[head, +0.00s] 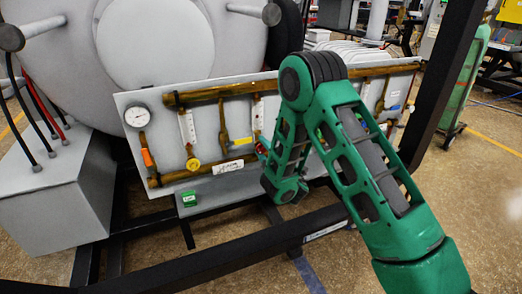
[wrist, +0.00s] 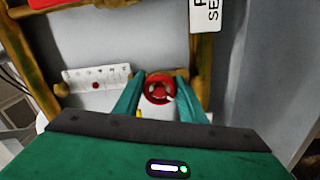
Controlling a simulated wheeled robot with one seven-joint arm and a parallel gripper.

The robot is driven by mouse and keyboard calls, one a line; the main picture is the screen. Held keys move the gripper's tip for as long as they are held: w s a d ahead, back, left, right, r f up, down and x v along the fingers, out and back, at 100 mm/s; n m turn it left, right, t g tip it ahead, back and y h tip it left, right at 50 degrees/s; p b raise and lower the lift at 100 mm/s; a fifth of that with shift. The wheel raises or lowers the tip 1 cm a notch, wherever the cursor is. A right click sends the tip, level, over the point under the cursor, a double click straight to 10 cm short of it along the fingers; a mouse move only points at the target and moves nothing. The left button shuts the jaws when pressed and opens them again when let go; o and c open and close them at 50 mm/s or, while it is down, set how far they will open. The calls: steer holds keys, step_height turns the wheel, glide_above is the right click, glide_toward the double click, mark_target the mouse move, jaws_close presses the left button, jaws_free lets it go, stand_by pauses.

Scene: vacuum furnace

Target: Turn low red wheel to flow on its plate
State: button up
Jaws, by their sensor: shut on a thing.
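The low red wheel (wrist: 159,89) shows in the wrist view on a brass pipe, between my gripper's fingers. My gripper (wrist: 159,97) is shut on the red wheel, one green finger on each side of it. A white plate (wrist: 97,79) with marks and a red dot lies left of the wheel in the wrist view. Its lettering is too small to read. In the head view my green arm reaches down to the pipe panel (head: 210,190) and hides most of the wheel and the gripper.
A pressure gauge (head: 137,117) and a yellow knob (head: 193,164) sit on the panel's left half. Brass pipes run along the panel. A black frame post (head: 440,85) stands close right of my arm.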

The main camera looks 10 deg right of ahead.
steer(key=n, duration=0.4)
steer(key=shift+w+d+r, duration=0.2)
steer(key=shift+r, duration=0.1)
steer(key=shift+a+r+n, duration=0.1)
steer(key=shift+a+n, duration=0.1)
steer(key=shift+n, duration=1.7)
steer(key=shift+a, duration=0.1)
steer(key=o, duration=1.1)
steer(key=shift+c, duration=0.2)
